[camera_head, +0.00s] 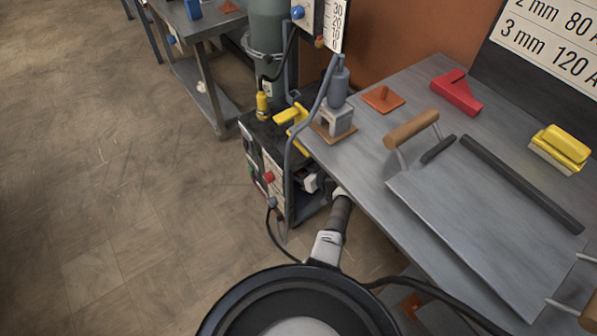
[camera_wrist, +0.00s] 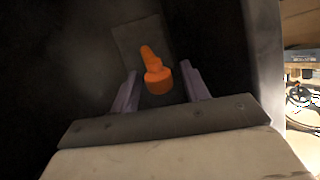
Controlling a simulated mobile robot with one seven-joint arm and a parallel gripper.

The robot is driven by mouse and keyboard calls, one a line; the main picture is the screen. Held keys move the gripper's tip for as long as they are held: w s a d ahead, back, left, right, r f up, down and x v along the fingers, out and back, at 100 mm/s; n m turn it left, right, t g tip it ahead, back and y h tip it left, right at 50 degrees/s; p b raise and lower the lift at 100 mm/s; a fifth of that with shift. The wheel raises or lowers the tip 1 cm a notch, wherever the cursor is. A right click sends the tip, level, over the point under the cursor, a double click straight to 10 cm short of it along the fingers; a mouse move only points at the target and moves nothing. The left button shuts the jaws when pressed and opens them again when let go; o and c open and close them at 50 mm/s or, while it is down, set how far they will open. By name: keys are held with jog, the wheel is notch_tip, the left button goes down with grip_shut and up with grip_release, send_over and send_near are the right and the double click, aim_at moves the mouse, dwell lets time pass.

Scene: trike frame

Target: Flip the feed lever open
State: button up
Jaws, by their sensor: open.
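The orange feed lever (camera_wrist: 157,75) shows in the wrist view, standing out from a dark plate inside a dark space. My gripper (camera_wrist: 159,68) is open, with one purple-grey finger on each side of the lever. I see gaps between the fingers and the lever, and cannot tell any contact. In the head view the dark welding machine (camera_head: 262,130) stands beside the bench. My arm reaches to its open side, partly under the bench edge. The lever cannot be made out in the head view.
The grey bench (camera_head: 375,195) overhangs my arm and carries a steel plate with a wooden handle (camera_head: 412,130), a red angle piece (camera_head: 457,92) and a yellow block (camera_head: 562,148). A hose (camera_head: 297,150) hangs in front of the machine. The floor at the left is clear.

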grip_shut()
jog(key=shift+w+a+r+g+p, duration=0.1)
jog(key=shift+r+g+p, duration=0.2)
jog(key=shift+w+a+r+g+h+p, duration=0.1)
jog(key=shift+g+h+p, duration=0.2)
jog(key=shift+g+h, duration=0.15)
grip_release()
